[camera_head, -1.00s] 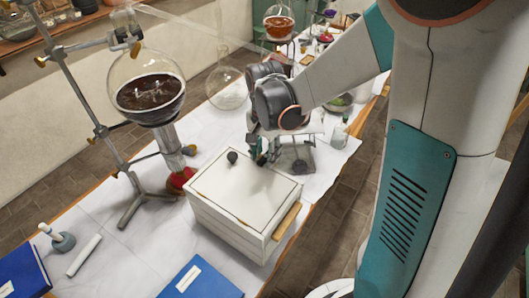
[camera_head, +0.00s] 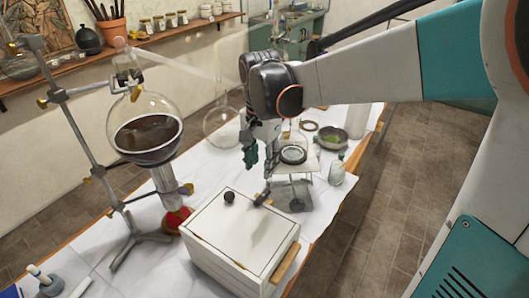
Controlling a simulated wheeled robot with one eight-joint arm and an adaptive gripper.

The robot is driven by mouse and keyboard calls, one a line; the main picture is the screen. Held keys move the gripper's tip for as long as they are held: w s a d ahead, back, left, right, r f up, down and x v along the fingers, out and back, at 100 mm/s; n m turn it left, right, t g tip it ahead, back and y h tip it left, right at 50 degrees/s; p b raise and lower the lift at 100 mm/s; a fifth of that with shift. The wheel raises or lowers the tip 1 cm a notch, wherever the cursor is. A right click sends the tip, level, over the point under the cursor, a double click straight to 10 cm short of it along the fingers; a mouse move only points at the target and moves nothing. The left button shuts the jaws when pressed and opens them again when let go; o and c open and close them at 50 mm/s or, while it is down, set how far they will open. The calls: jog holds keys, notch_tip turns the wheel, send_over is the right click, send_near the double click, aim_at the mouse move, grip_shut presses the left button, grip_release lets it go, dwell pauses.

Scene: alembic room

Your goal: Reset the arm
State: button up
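My gripper (camera_head: 250,156) hangs at the end of my arm, above and behind the white box (camera_head: 232,232). It is clear of the box top.
A round flask of dark liquid (camera_head: 147,134) hangs on a metal stand (camera_head: 98,172) at the left. A stand with a glass vessel (camera_head: 293,154) is close right of my gripper. A bottle (camera_head: 337,170) and bowl (camera_head: 333,137) stand beyond. Floor at right is clear.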

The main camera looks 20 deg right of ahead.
jog(key=shift+s+r, duration=0.1)
jog(key=s+r+n+t, duration=0.1)
jog(key=s+n+t, duration=0.6)
jog(key=s+n, duration=0.4)
jog(key=shift+s+r+b, duration=0.4)
jog(key=shift+s, duration=1.35)
jog(key=shift+d, duration=0.1)
